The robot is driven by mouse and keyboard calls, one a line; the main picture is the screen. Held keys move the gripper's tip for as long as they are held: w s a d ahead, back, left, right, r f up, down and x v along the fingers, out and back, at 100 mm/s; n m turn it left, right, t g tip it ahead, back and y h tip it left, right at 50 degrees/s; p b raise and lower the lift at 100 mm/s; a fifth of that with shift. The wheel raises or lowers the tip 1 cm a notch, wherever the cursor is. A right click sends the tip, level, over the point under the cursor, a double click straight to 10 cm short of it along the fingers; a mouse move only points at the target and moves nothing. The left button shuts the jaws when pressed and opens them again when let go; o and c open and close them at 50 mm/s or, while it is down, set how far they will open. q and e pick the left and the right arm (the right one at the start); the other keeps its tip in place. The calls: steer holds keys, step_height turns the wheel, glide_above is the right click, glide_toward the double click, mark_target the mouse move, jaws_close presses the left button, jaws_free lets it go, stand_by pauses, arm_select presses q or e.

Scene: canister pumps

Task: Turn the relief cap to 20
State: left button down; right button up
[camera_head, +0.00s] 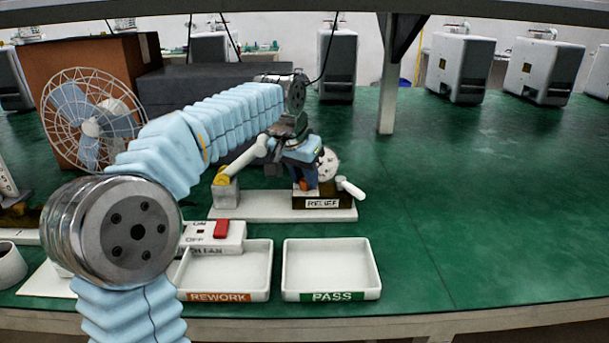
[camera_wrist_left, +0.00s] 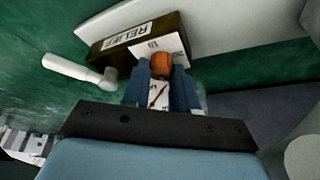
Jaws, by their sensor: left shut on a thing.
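The orange relief cap (camera_head: 304,184) sits low on the canister pump fixture, just above the block labelled RELIEF (camera_head: 322,203). In the left wrist view the cap (camera_wrist_left: 161,66) is between my two blue fingers, and my left gripper (camera_wrist_left: 161,82) is shut on it. In the head view my left gripper (camera_head: 301,166) reaches down over the cap and hides most of it. A white scale plate (camera_wrist_left: 176,45) beside the cap carries a partly hidden number, and I cannot tell the cap's setting. My right gripper is not in view.
A white handle (camera_head: 350,187) juts out right of the pump. A caged fan (camera_head: 92,122) stands at left. The green table is clear to the right.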

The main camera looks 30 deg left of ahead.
arm_select(q)
steer(key=shift+n, duration=0.4)
steer(key=n+y, duration=0.1)
steer(key=n, duration=0.2)
steer(key=shift+d+n+y, duration=0.1)
steer(key=shift+n+y, duration=0.3)
steer(key=n, duration=0.2)
steer(key=n+g+y, duration=0.1)
steer(key=n, duration=0.1)
steer(key=shift+d+n+y+p, duration=0.1)
steer(key=shift+n+y+p, duration=0.2)
steer(key=shift+p, duration=0.05)
steer(key=n, duration=0.2)
steer(key=n+g+y, duration=0.1)
steer(key=n, duration=0.1)
steer(key=shift+w+g, duration=0.15)
steer(key=shift+g, duration=0.15)
steer(key=shift+n+g, duration=0.7)
steer(key=shift+n, duration=1.5)
steer(key=c, duration=0.9)
jaws_free()
steer(key=shift+r, duration=0.1)
